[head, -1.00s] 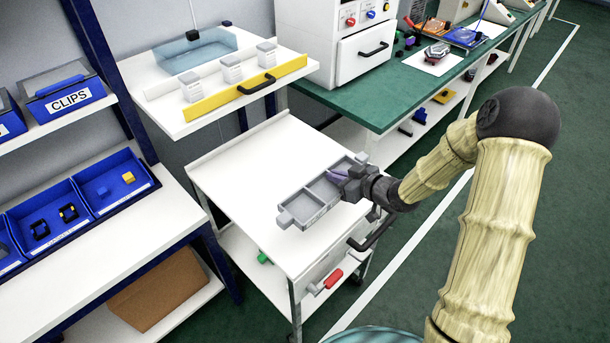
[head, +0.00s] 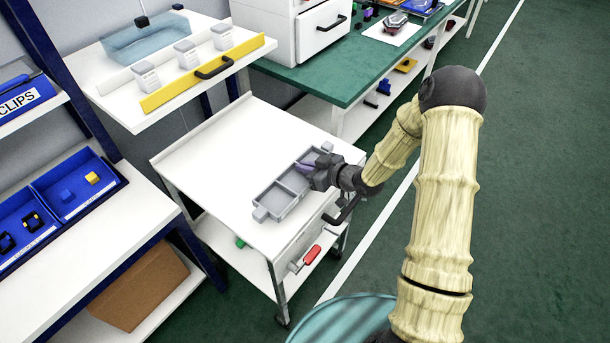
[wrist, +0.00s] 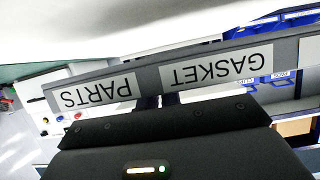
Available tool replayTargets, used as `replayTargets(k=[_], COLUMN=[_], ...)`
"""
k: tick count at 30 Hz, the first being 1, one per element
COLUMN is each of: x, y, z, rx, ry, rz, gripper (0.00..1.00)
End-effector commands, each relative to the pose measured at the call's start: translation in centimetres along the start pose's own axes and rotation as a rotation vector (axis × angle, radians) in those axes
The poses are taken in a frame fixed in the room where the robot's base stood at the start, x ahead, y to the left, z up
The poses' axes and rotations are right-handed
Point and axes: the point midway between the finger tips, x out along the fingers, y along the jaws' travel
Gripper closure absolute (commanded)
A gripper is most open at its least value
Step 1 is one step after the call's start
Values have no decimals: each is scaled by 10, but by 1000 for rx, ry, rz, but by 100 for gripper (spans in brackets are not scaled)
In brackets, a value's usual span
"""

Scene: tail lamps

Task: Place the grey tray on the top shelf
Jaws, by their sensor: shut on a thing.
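The grey tray (head: 282,202) is long and divided into compartments, with end tabs. Something purple lies in it close to my gripper. In the head view it appears level over the front right part of the white trolley's top (head: 205,165); I cannot tell whether it touches the surface. My gripper (head: 318,173) is shut on the tray's right long side. In the wrist view the tray's wall (wrist: 147,92) crosses the picture, with labels "GASKET" and "PARTS" upside down. The fingertips are mostly hidden there.
A white shelf (head: 120,103) with a yellow front strip, several small containers and a blue clear bin (head: 145,40) stands behind the trolley. The trolley's lower shelf (head: 225,238) holds a green item. Blue bins (head: 75,185) stand at left. The trolley top's left part is clear.

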Motion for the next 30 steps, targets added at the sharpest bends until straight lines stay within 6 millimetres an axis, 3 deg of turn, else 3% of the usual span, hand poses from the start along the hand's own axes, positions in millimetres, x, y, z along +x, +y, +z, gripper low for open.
replayTargets(k=[8,17,28,30], x=[2,15,21,20], y=[0,1,-6,-5], z=[4,37,39,39], rx=[2,1,-5,-4], ry=[1,0,1,0], rz=[0,1,-12,-10], gripper=[100,100,100,83])
